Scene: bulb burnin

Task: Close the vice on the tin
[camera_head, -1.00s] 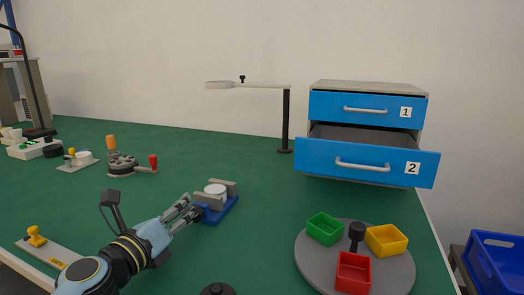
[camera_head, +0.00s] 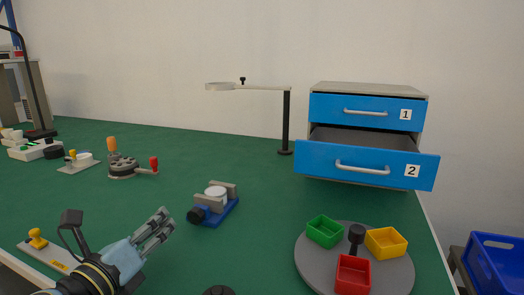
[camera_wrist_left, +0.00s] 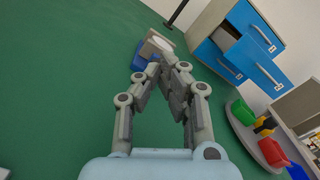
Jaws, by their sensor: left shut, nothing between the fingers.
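The vice has a blue base (camera_head: 231,207), two grey jaws and a dark round knob (camera_head: 196,215) at its near left end. The white tin (camera_head: 216,192) sits upright between the jaws. I cannot tell whether both jaws touch it. My left gripper (camera_head: 166,220) is shut and empty, in front and to the left of the vice, apart from the knob. In the left wrist view its fingertips (camera_wrist_left: 170,62) meet just in front of the vice (camera_wrist_left: 140,58) and partly hide it; the tin (camera_wrist_left: 160,44) shows behind. My right gripper is out of view.
A grey turntable (camera_head: 313,267) with green, yellow and red trays stands at the front right. A cabinet with its lower blue drawer (camera_head: 320,160) pulled out is behind. A lamp stand (camera_head: 286,120) and a fixture with a red-knobbed lever (camera_head: 122,167) stand farther back. Green table around the vice is clear.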

